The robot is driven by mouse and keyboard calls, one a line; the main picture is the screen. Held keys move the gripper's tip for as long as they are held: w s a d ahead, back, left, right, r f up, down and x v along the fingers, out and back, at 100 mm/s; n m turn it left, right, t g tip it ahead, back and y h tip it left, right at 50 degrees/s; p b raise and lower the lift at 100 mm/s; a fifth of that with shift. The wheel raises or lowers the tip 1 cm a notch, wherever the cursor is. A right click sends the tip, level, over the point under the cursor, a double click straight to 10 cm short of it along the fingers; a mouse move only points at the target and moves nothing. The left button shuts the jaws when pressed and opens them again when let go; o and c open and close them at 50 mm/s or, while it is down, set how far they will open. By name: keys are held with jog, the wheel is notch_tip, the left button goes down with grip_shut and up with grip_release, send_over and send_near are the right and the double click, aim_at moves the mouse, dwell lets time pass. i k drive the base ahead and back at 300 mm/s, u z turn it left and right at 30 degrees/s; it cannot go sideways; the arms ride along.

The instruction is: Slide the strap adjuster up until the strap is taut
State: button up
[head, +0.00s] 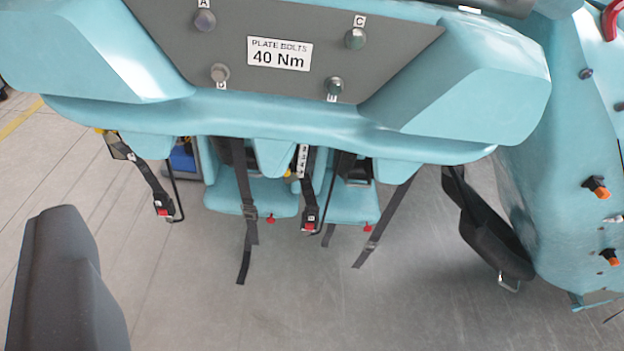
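Several dark straps hang below the teal car body. One strap (239,175) hangs long and loose at centre, with a black slide adjuster (249,212) low on it and a free tail below. Another loose strap (389,218) slants to its right, with a small adjuster (370,246) near its lower end. Two shorter straps end in red-button buckles, one at left (164,207) and one at centre (309,220). I cannot tell which adjuster the task names.
A grey plate with a "40 Nm" label (279,54) and bolts overhangs the straps. Teal seats (250,195) lie behind them. A dark rounded form (65,280) fills the lower left, close up. A black pad (495,235) hangs at right. The grey floor (270,310) is open.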

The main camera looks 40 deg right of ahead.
aim_at(286, 172)
jog(key=k, duration=0.85)
jog(key=z, duration=0.65)
jog(key=i, duration=1)
